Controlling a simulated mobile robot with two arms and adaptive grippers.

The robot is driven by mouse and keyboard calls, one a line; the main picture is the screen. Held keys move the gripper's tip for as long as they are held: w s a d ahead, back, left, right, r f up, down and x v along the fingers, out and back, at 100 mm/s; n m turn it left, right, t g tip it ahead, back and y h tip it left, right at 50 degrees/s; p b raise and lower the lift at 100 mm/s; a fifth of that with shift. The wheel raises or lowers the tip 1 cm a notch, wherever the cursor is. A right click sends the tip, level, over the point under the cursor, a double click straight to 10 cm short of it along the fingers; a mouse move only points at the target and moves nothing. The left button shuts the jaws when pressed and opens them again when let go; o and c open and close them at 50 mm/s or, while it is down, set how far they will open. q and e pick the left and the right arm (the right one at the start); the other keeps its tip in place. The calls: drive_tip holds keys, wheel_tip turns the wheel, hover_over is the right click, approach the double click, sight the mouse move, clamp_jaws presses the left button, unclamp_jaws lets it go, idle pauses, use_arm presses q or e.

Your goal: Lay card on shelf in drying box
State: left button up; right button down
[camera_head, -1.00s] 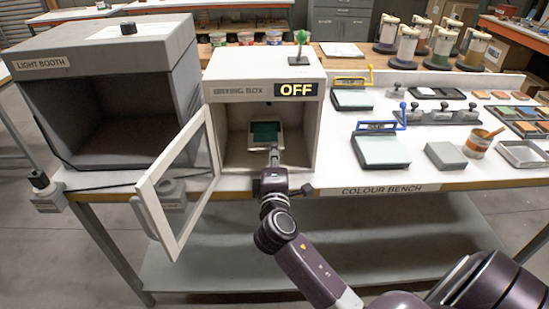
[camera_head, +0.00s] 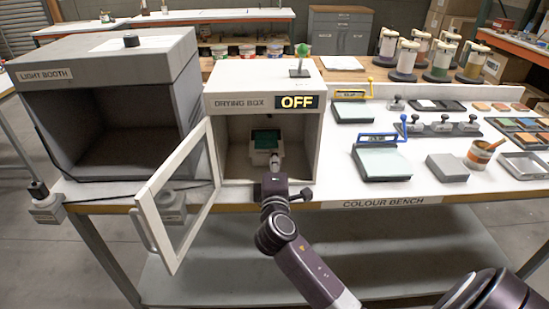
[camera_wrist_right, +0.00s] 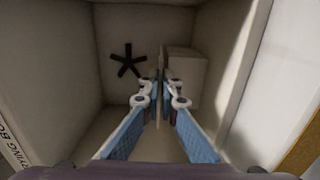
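The card (camera_head: 265,136) is a thin pale sheet with a dark green patch, inside the open-fronted drying box (camera_head: 252,103). My right gripper (camera_head: 274,160) reaches in through the front opening. In the right wrist view my right gripper (camera_wrist_right: 160,88) has its fingertips close together on the card's thin edge (camera_wrist_right: 160,58). The card lies roughly level over a pale block-like shelf (camera_wrist_right: 188,76), which also shows below it in the head view (camera_head: 262,156). I cannot tell whether card and shelf touch. My left gripper is out of view.
The box's glazed door (camera_head: 177,196) stands open at the left. A black fan-like mark (camera_wrist_right: 128,60) is on the box's inner wall. The grey light booth (camera_head: 107,95) stands left. Pads, a grey block (camera_head: 447,167) and trays crowd the bench at right.

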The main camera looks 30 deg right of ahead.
drive_tip(key=shift+f+b, duration=0.35)
drive_tip(key=shift+f, duration=0.1)
drive_tip(key=c, duration=2.1)
unclamp_jaws()
drive_tip(key=shift+o, duration=0.7)
drive_tip(key=shift+o, duration=1.4)
drive_tip(key=v, duration=0.9)
drive_tip(key=shift+d, duration=0.1)
